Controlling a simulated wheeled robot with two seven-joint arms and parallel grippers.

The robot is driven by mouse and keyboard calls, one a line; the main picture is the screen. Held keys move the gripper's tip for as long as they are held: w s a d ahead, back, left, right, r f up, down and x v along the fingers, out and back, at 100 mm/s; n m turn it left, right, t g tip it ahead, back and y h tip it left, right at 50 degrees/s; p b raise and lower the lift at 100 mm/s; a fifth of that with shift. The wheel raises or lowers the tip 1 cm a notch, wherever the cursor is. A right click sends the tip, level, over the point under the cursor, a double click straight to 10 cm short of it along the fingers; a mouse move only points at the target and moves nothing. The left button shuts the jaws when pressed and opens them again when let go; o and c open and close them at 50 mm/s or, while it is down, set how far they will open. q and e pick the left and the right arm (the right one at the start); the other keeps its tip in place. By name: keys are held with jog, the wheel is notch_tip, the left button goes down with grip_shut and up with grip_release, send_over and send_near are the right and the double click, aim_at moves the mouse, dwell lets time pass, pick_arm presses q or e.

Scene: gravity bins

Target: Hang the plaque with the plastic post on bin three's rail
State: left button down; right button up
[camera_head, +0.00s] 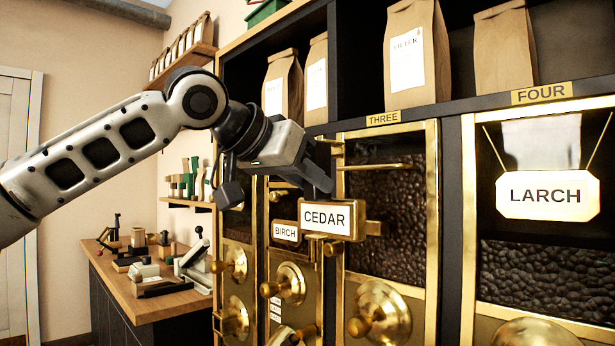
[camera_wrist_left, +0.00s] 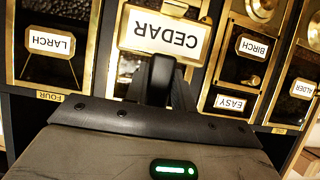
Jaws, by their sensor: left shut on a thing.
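The CEDAR plaque (camera_head: 327,218), white lettered face in a brass frame, is in front of bin three's left edge, below its rail. It shows upside down in the left wrist view (camera_wrist_left: 165,36). My left gripper (camera_head: 318,182) is shut on the plaque from above; the fingers (camera_wrist_left: 158,80) hide part of its edge. Bin three's brass rail (camera_head: 382,166) runs across the upper window, to the right of the gripper and above the plaque. I cannot make out the plaque's post. My right gripper is in neither view.
The THREE label (camera_head: 384,118) sits above bin three. Bin four holds a hanging LARCH plaque (camera_head: 548,195); a BIRCH plaque (camera_head: 286,232) is left of CEDAR. Brass knobs (camera_head: 380,313) stick out below. Paper bags (camera_head: 417,55) stand on the shelf above. A wooden counter (camera_head: 150,305) stands at left.

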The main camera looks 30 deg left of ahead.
pick_arm(q)
jog(key=shift+w+d+r+p, duration=0.1)
jog(key=shift+w+d+p, duration=0.2)
jog(key=shift+w, duration=0.3)
jog(key=shift+w+d+r+p, duration=0.1)
jog(key=shift+w+d+p, duration=0.1)
jog(key=shift+w+p, duration=0.3)
jog(key=shift+w+d+p, duration=0.2)
jog(key=shift+w+p, duration=0.1)
jog(key=shift+w, duration=0.3)
jog(key=shift+w+d+p, duration=0.2)
jog(key=shift+w+p, duration=0.1)
jog(key=shift+w, duration=0.25)
jog(key=p+x, duration=0.1)
jog(key=x, duration=0.3)
jog(key=shift+w+f+p, duration=0.15)
jog(key=shift+p, duration=0.2)
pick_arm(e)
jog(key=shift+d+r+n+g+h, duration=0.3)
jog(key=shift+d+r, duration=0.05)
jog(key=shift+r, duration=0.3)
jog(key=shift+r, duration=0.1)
pick_arm(q)
jog(key=shift+f, duration=0.4)
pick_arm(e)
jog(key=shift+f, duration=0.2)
